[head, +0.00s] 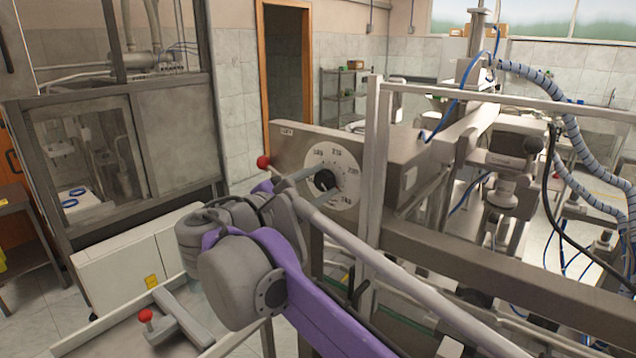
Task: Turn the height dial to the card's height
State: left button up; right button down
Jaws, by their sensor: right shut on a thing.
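The height dial is a round white plate (345,207) with dark printed marks around its rim. It sits on the face of a grey metal housing in the middle of the head view. Its dark centre knob (325,180) is partly hidden by the fingers. My right gripper (316,183), on the purple and grey arm, is shut on the knob from the left. The marks are too small to read surely, and the dial's setting cannot be told. I cannot make out a height card. My left gripper is not in view.
A red ball-ended lever (263,162) stands just left of the dial. Another red knob (145,316) is at the lower left. A metal rail (400,275) and a post (374,180) stand close to the dial's right. A glazed cabinet (175,130) stands left.

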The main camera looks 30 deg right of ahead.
jog(key=shift+c, duration=1.8)
grip_release()
jog(key=shift+a, duration=0.1)
jog(key=v, duration=1)
jog(key=shift+s+a+b, duration=0.15)
jog(key=shift+a+b, duration=0.15)
jog(key=shift+b, duration=0.15)
